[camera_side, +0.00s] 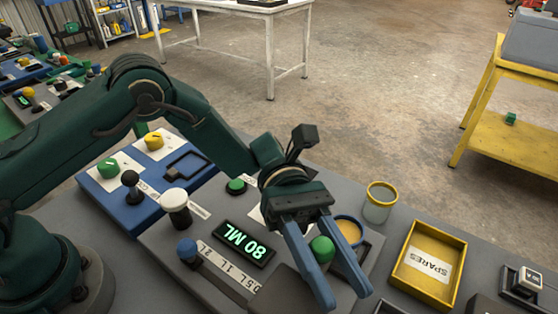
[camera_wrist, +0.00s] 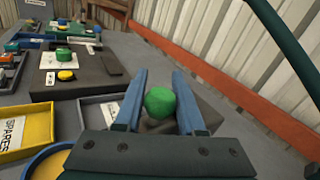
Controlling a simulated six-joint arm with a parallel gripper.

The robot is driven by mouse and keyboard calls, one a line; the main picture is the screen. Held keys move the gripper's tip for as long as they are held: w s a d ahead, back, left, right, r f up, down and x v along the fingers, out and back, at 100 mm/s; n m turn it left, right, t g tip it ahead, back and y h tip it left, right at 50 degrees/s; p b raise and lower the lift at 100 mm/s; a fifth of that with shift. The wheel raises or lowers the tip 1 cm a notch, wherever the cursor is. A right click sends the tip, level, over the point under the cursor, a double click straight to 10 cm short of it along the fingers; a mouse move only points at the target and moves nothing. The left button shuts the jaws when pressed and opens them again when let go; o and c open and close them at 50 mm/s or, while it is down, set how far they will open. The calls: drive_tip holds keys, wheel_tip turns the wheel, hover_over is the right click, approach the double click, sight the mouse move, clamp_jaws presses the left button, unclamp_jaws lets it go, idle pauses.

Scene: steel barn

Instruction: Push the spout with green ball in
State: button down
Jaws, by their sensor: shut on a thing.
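The spout's green ball (camera_side: 322,249) sits between the two blue fingers of my gripper (camera_side: 344,294) at the right end of the grey panel. In the wrist view, the green ball (camera_wrist: 160,102) lies between the blue fingers of my gripper (camera_wrist: 161,84), which are shut on it. The spout body below the ball is mostly hidden by the fingers and the ball. A lit display (camera_side: 244,243) on the panel reads 80 ML.
A blue-knobbed slider (camera_side: 188,250), a white knob (camera_side: 175,201) and a green button (camera_side: 236,186) are on the panel. To the right are a clear yellow-rimmed jar (camera_side: 380,204) and a yellow SPARES tray (camera_side: 458,262). A blue panel (camera_side: 120,205) with knobs lies to the left.

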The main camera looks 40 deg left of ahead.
sight(311, 240)
drive_tip(key=shift+s, duration=0.3)
drive_tip(key=c, duration=0.5)
unclamp_jaws()
drive_tip(key=shift+w, duration=0.1)
drive_tip(key=shift+w+a, duration=0.1)
drive_tip(key=shift+a, duration=0.05)
drive_tip(key=shift+v, duration=2.4)
